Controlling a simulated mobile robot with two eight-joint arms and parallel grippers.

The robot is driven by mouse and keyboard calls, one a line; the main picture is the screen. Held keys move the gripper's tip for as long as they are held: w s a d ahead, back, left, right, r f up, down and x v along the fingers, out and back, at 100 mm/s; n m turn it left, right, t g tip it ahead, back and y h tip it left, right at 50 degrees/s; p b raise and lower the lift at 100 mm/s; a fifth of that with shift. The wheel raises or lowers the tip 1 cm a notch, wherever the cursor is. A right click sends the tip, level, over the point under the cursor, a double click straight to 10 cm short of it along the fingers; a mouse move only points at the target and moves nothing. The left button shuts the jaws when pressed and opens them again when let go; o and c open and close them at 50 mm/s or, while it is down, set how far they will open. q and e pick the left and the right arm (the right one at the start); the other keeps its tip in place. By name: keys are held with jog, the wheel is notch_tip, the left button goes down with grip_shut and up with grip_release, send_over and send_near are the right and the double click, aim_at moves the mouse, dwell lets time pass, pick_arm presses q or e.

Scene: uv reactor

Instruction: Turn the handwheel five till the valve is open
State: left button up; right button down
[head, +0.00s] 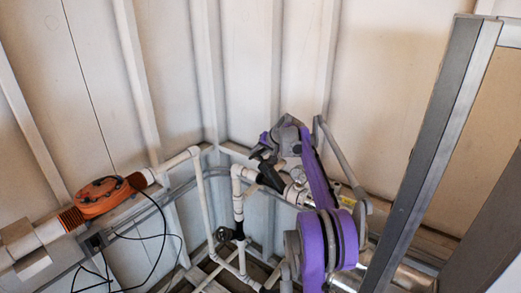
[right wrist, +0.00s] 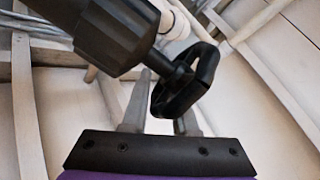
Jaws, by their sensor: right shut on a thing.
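A black handwheel (right wrist: 203,68) shows in the right wrist view, on a stem from a thick black cylindrical body (right wrist: 115,35). No number is readable on it, so I cannot tell whether it is handwheel five. My right gripper (right wrist: 166,98) has its two grey fingers on either side of the near part of the wheel's rim and is shut on it. In the head view my purple right arm reaches up from the bottom, and its gripper (head: 262,155) is beside a black valve body (head: 270,177) on the pipework. The wheel itself is hidden or too small there. My left gripper is not in view.
White pipes (head: 200,190) run along the panelled wall, with a small black valve (head: 225,234) lower down. A grey metal post (head: 430,150) stands at the right.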

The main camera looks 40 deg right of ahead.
jog(key=shift+a+f+n+g+y, duration=0.3)
jog(key=shift+f+n+g+y, duration=0.1)
jog(key=shift+y, duration=0.6)
jog(key=shift+a+f+n+g+y, duration=0.3)
jog(key=shift+n+y, duration=0.1)
jog(key=shift+y, duration=0.6)
jog(key=c, duration=0.8)
grip_release()
jog(key=shift+w, duration=0.1)
jog(key=shift+r, duration=0.1)
jog(key=shift+a+r, duration=0.1)
jog(key=shift+r, duration=0.05)
